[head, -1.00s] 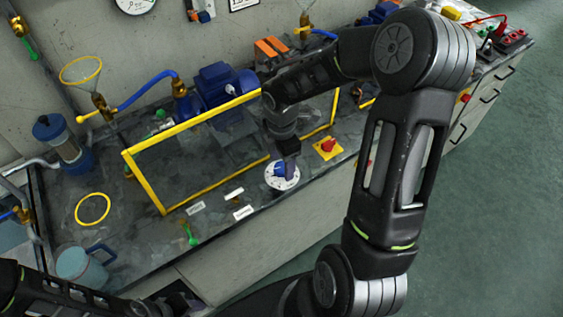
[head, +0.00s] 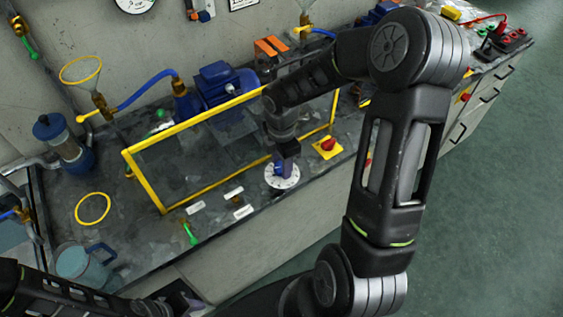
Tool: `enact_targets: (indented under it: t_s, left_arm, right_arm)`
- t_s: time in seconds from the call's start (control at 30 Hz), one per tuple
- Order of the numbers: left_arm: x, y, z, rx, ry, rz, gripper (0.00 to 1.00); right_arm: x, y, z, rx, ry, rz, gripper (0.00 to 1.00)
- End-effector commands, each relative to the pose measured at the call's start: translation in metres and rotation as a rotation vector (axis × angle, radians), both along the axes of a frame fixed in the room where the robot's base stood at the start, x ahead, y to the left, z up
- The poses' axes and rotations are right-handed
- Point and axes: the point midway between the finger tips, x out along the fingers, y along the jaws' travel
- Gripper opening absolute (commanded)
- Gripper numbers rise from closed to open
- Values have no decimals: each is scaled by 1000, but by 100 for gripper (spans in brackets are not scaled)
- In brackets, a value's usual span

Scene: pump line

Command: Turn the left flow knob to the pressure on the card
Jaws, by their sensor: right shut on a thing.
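The blue flow knob (head: 279,168) stands in a white round dial (head: 283,183) near the bench's front edge in the head view. My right gripper (head: 284,164) points down over the dial and is shut on the blue knob, hiding much of it. The dial marks are too small to read. A round white gauge (head: 136,4) on the wall is cut by the top edge. A framed card (head: 243,3) beside it is mostly out of view. My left gripper (head: 183,301) is low in the picture, dark and partly cut off; its jaws are unclear.
A yellow frame (head: 148,186) stands left of the dial, before a blue pump motor (head: 222,85). A red button on a yellow plate (head: 325,147) is close right. A green lever (head: 191,236), white labels (head: 243,211) and a jug (head: 83,264) are left.

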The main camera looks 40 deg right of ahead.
Motion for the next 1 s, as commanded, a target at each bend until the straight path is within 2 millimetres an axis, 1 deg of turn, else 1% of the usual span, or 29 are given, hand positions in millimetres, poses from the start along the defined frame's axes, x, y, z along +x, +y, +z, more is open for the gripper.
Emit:
enact_targets:
  t_s: [0.03, 0.17, 0.3, 0.43, 0.53, 0.8, 0.83, 1.0]
  left_arm:
    - [0, 0, 0, 0, 0, 0, 36]
    - [0, 0, 0, 0, 0, 0, 36]
    - [0, 0, -4, -1, -1, 0, 36]
    - [1, -1, -13, -2, -4, -1, 36]
    - [2, -1, -16, -4, -6, -2, 36]
    - [2, -1, -14, -4, -7, -2, 36]
    - [2, -1, -14, -4, -7, -2, 36]
    - [2, -1, -15, -4, -7, -2, 36]
  right_arm:
    - [0, 0, 0, 0, -1, 0, 11]
    - [0, 0, 0, 0, -1, 0, 1]
    - [1, 0, -2, -1, -2, -39, 1]
    - [1, 0, -3, -1, -3, -170, 1]
    - [1, 0, -2, -1, -2, -254, 1]
    - [1, 0, 0, 0, -1, -275, 1]
    - [1, 0, 0, 0, -1, -275, 43]
    - [1, 0, 0, 0, -1, -273, 57]
